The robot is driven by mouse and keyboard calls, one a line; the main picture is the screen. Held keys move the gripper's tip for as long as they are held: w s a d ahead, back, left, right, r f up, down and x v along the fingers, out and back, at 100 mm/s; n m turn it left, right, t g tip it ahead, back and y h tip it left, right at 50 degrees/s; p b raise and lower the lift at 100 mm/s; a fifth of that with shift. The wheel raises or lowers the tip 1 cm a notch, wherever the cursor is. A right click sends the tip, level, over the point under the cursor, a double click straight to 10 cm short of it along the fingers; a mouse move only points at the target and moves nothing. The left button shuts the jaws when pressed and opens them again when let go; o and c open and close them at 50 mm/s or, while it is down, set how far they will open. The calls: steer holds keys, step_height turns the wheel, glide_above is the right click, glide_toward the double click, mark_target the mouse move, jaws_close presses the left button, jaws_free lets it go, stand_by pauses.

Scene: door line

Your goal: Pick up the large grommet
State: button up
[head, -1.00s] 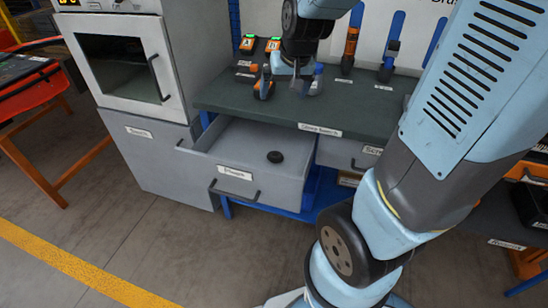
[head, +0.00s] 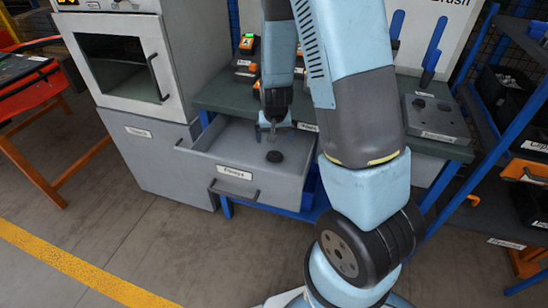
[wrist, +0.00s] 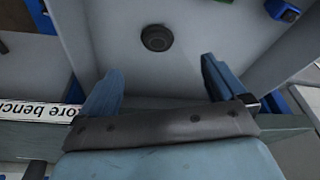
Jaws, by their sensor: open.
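The large grommet, a black ring (head: 274,156), lies on the floor of the open grey drawer (head: 215,167). In the wrist view the grommet (wrist: 157,38) is beyond the fingertips, roughly midway between them. My gripper (head: 272,131) is over the back part of the drawer, just behind and above the grommet in the head view. In the wrist view my gripper (wrist: 155,85) has its two blue fingers spread apart with nothing between them. The grommet is not touched by the fingers.
The dark bench top (head: 222,95) overhangs the back of the drawer. A grey oven-like cabinet (head: 125,60) stands left of it. Orange and black tools (head: 246,60) sit on the bench. A blue shelf rack (head: 510,110) is at the right. The floor in front is clear.

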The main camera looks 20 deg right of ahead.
glide_above(275, 155)
steer(key=s+a, duration=0.1)
steer(key=s, duration=0.1)
step_height(275, 155, down, 8)
steer(key=shift+w+f, duration=0.1)
steer(key=shift+w+d+x, duration=0.1)
steer(key=shift+d+x, duration=0.05)
steer(key=shift+x, duration=1.1)
steer(key=shift+w+d+x, duration=0.15)
steer(key=shift+x, duration=1.15)
steer(key=shift+c, duration=0.4)
steer(key=c, duration=1)
